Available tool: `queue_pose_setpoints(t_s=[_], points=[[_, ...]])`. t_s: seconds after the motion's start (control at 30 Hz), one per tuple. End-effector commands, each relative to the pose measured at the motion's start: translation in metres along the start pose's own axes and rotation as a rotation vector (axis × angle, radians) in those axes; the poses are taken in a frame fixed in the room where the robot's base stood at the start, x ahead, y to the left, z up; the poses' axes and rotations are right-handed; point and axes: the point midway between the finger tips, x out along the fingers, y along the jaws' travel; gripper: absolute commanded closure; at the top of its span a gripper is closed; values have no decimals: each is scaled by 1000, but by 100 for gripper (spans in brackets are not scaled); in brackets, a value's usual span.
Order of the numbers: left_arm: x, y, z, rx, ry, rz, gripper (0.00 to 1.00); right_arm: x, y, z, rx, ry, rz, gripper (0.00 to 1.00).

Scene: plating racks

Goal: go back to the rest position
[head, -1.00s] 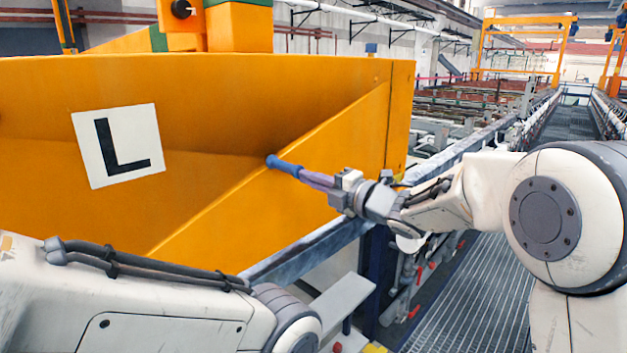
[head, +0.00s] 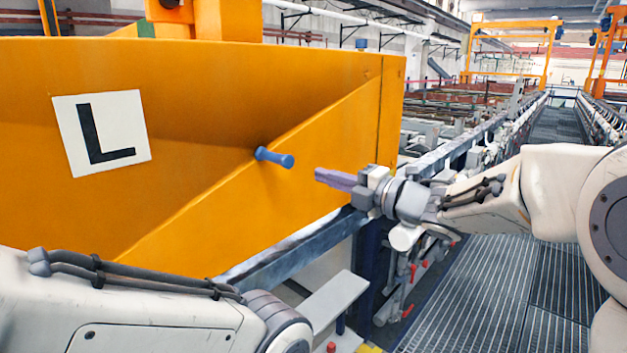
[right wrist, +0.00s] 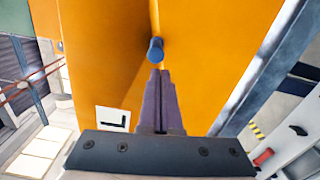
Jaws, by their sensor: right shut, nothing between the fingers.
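My right gripper (head: 322,176) is shut and empty, its purple fingers together, a short gap to the right of a blue handle (head: 274,157). The handle sticks out from the sloping face of a large orange bin (head: 330,140) that bears a white panel with a black L (head: 101,133). In the right wrist view the shut fingers (right wrist: 160,75) point toward the blue handle (right wrist: 156,50), with the orange bin behind. My left arm shows at the lower left of the head view, but its gripper is not in view.
A blue-grey rail (head: 290,248) runs along below the bin. A metal grating walkway (head: 480,300) lies at the lower right. Pipes with red valve handles (head: 408,310) stand between them. Orange gantry frames (head: 511,50) are far back.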

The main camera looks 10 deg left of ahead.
Motion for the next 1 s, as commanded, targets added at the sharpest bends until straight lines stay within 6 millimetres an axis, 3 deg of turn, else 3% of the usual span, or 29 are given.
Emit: queue_pose_setpoints(t_s=[0.1, 0.3, 0.47, 0.57, 0.67, 0.77, 0.87, 1.0], points=[[12, -1, 1, 0, 0, 0, 100, -26, -3, 1, -2, -5, 2, 100], [20, -2, 1, 0, 0, 0, 100, -53, -2, 0, -1, -3, 0, 100], [21, -2, 1, 0, 0, 0, 100, -57, -3, 1, 43, -39, -12, 100], [21, -2, 1, 0, 0, 0, 100, -51, -12, 3, 163, -140, -47, 100], [21, -2, 1, 0, 0, 0, 100, -50, -35, 2, 368, -296, -115, 100], [21, -2, 1, 0, 0, 0, 100, -61, -72, -11, 618, -469, -214, 100], [21, -2, 1, 0, 0, 0, 100, -84, -117, -38, 870, -637, -343, 100], [21, -2, 1, 0, 0, 0, 100, -135, -178, -103, 1187, -869, -577, 100]])
